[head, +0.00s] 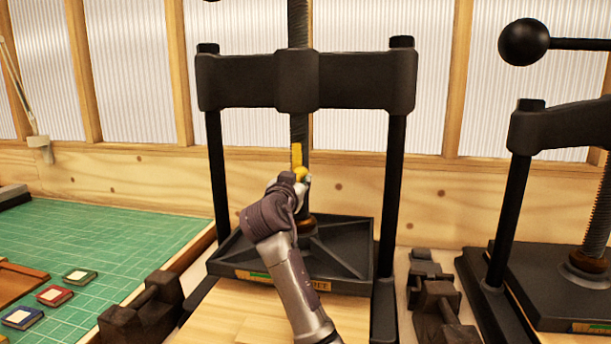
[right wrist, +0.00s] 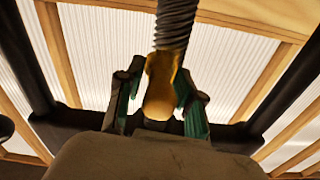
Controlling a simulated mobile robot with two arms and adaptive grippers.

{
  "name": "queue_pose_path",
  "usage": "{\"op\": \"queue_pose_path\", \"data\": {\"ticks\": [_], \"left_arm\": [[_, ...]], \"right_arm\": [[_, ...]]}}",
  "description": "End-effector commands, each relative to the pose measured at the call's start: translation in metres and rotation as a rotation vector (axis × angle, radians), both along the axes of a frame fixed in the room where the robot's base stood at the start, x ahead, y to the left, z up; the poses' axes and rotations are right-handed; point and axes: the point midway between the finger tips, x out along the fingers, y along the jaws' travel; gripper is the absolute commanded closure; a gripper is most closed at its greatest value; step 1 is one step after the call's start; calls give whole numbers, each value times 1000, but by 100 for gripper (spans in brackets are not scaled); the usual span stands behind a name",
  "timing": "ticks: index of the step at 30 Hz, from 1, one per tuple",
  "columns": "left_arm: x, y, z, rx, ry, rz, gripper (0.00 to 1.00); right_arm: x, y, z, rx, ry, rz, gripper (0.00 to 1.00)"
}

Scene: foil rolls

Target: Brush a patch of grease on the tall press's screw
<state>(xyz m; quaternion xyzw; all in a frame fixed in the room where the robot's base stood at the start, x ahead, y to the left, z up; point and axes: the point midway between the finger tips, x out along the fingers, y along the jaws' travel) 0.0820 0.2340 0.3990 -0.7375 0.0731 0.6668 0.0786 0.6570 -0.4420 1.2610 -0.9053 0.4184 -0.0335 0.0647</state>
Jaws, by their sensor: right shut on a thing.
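The tall press (head: 345,82) is a black frame with two posts and a thick crossbar. Its upright threaded screw (head: 299,128) runs down through the crossbar to a dark platen (head: 345,245); the screw also shows in the right wrist view (right wrist: 175,25). My right gripper (head: 300,182) is in front of the lower screw, shut on a yellow brush (right wrist: 160,85). In the head view a yellow upright piece (head: 296,155) overlaps the screw just above the fingers. I cannot tell whether it is brush or grease, or whether it touches the screw. My left gripper is out of view.
A shorter press (head: 560,130) with a black ball handle stands at the right. Black weights lie on both sides of the tall press (head: 145,310). A green cutting mat (head: 120,235) with several small coloured books is at the left. A wooden wall with translucent panels is behind.

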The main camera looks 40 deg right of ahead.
Motion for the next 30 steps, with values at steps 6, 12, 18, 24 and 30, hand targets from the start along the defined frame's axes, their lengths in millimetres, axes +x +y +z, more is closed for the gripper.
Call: {"op": "queue_pose_path", "data": {"ticks": [6, 12, 18, 24, 30], "left_arm": [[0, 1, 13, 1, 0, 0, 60], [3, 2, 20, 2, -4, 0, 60], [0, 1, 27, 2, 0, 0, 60], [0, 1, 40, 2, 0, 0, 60], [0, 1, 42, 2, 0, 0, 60]], "right_arm": [[0, 4, 18, 5, 2, 6, 98], [-1, 3, 30, 3, 0, 3, 98], [-1, 3, 41, 2, -1, 2, 98], [-1, 1, 60, 2, -3, 2, 98], [-1, 1, 65, 1, -2, 1, 98]]}}
